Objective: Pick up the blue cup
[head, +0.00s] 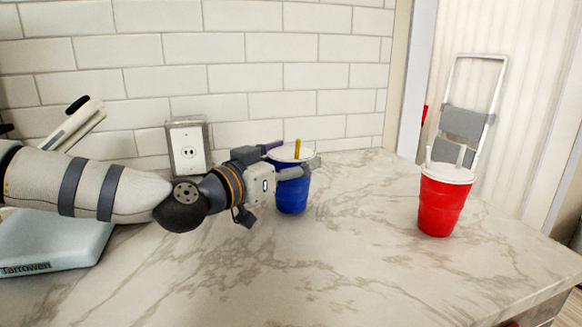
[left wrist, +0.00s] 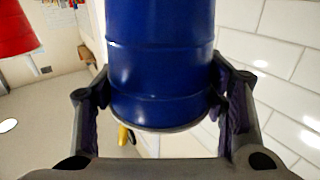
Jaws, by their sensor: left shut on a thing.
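The blue cup (head: 291,195) has a white lid and a yellow straw and is upright at the middle of the marble counter in the head view. My left gripper (head: 298,168) is shut on it, with a finger on either side of its upper part. In the left wrist view the blue cup (left wrist: 160,60) fills the middle between the two fingers of my left gripper (left wrist: 165,100). I cannot tell whether the cup's base touches the counter. My right gripper is not in view.
A red cup (head: 443,205) with a white lid stands to the right on the marble counter (head: 350,255). A socket box (head: 188,147) is on the tiled wall behind. A pale scale-like object (head: 50,240) lies at the left under my arm. The counter between the cups is clear.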

